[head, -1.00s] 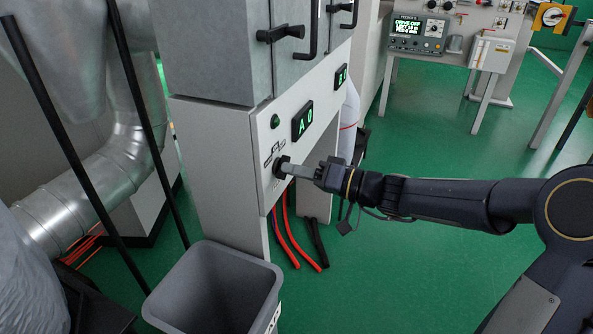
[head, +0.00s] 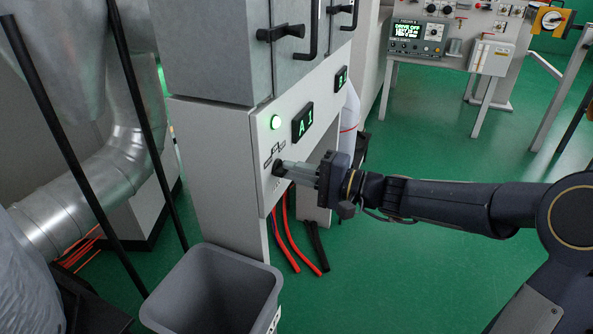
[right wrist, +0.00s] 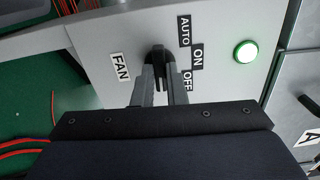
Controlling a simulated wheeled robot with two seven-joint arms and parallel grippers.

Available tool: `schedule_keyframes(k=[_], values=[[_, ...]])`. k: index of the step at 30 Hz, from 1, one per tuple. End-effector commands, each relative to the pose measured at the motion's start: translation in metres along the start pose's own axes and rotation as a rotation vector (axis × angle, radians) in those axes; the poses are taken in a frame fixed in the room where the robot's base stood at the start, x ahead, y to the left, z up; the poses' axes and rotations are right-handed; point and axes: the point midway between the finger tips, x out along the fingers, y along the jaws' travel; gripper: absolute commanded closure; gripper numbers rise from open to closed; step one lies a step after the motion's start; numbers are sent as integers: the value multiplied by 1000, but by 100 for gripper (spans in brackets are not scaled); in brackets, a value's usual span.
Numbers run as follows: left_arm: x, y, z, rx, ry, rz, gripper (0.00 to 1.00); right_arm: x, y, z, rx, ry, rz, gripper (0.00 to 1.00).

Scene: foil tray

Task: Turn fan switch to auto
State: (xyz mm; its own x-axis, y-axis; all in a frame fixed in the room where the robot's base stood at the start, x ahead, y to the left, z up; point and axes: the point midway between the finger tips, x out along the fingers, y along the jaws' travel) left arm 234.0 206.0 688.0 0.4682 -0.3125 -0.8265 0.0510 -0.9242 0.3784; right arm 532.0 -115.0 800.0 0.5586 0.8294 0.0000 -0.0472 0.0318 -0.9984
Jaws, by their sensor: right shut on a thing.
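The fan switch is a small dark knob (right wrist: 158,54) on the light grey panel, beside a FAN label (right wrist: 120,66) and a stepped AUTO, ON, OFF label (right wrist: 190,53). In the head view the knob (head: 277,168) is mostly hidden by my fingers. My right gripper (head: 284,168) is shut on the knob; its fingers (right wrist: 159,82) flank it in the right wrist view. I cannot tell which label the knob points to. The round lamp (head: 276,122) above glows green, also in the wrist view (right wrist: 245,51). The display (head: 302,122) reads A 1. My left gripper is not in view.
A grey open bin (head: 272,277) stands on the floor below the panel. Red and dark hoses (head: 284,235) hang under the cabinet. Door handles (head: 281,32) stick out above. Green floor is open to the right.

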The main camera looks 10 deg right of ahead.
Motion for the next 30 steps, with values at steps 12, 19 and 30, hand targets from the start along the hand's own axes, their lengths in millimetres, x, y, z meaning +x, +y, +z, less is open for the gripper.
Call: schedule_keyframes(k=[12,19,30], values=[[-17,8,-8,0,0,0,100,0,-1,0,393,0,3,100],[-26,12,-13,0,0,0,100,0,-1,0,569,1,2,100],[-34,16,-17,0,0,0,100,0,0,0,722,1,2,100]])
